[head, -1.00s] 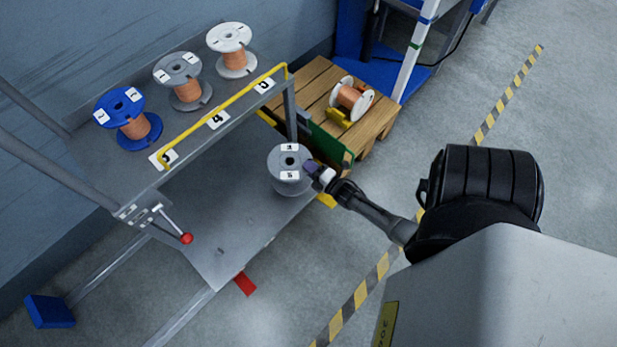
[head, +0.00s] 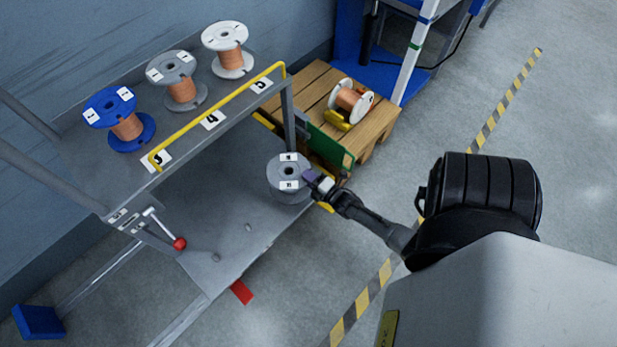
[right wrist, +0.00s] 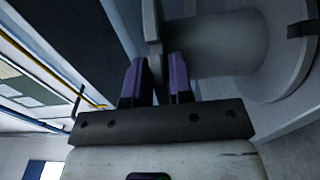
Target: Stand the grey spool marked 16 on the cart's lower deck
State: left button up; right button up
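The grey spool marked 16 (head: 289,171) is upright, label side up, at the right end of the cart's lower deck (head: 225,235). I cannot tell whether its bottom flange touches the deck. My right gripper (head: 311,179) reaches in from the right and is shut on the rim of its upper flange. In the right wrist view the flange (right wrist: 152,25) runs down between the purple fingers (right wrist: 158,82), with the wide grey core (right wrist: 210,45) beside it. My left gripper is not in view.
The cart's upper shelf holds a blue spool (head: 120,120), another grey spool (head: 178,80) and a white spool (head: 228,50) behind a yellow rail (head: 215,115). A wooden pallet (head: 375,125) bears a white-flanged spool (head: 350,100). A red-knobbed lever (head: 179,243) is at the cart's left. The deck's left part is largely clear.

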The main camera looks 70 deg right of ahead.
jog(key=shift+o, duration=1.4)
